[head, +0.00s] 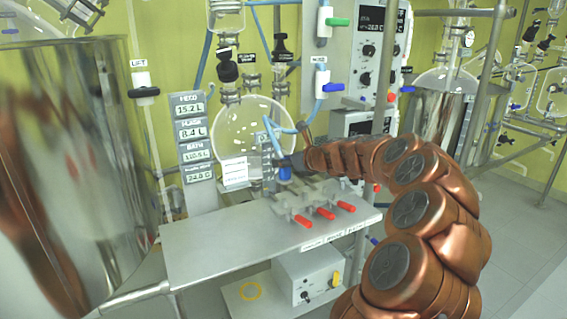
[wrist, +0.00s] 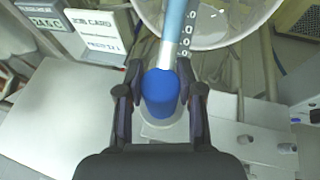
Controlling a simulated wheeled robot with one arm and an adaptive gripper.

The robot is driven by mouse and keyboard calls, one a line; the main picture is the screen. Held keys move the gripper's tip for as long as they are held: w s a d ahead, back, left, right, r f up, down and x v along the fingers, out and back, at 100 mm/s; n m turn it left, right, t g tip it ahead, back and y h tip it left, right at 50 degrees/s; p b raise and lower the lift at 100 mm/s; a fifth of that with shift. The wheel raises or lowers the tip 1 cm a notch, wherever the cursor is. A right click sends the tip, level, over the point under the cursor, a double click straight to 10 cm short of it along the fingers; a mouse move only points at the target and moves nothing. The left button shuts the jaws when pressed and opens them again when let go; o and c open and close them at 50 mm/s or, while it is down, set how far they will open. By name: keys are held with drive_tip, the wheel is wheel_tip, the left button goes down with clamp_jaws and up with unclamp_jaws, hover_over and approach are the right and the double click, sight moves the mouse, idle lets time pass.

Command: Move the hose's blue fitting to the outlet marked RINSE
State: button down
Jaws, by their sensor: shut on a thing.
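The hose's blue fitting (head: 285,174) is upright between the fingers of my gripper (wrist: 160,84), above the metal shelf. In the wrist view, the fitting (wrist: 162,97) is clasped on both sides. The light blue hose (wrist: 177,32) rises from its top. A pale round part shows just below the fitting; I cannot tell whether they touch. A metal manifold (head: 290,203) with several outlets and red-handled valves (head: 326,213) lies on the shelf. Small labels (head: 313,245) run along the shelf's front edge, too small to read, so I cannot tell which outlet is RINSE.
A round glass vessel (head: 240,122) stands behind the manifold, with a job card (head: 235,172) beside it. A large shiny metal vessel (head: 75,160) fills the left. Display panels (head: 190,130) stand between. The shelf's left part (head: 215,245) is bare. A control box (head: 305,277) sits below.

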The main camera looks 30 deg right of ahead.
drive_tip(key=r+p, duration=0.1)
drive_tip(key=p, duration=0.3)
drive_tip(key=shift+f+p, duration=0.25)
drive_tip(key=shift+p, duration=0.4)
drive_tip(key=shift+a+f, duration=0.1)
drive_tip(key=shift+f, duration=0.1)
drive_tip(key=shift+r, duration=0.1)
drive_tip(key=shift+r+p, duration=0.5)
drive_tip(key=shift+r, duration=0.3)
drive_tip(key=shift+r+p, duration=0.95)
drive_tip(key=shift+p, duration=0.1)
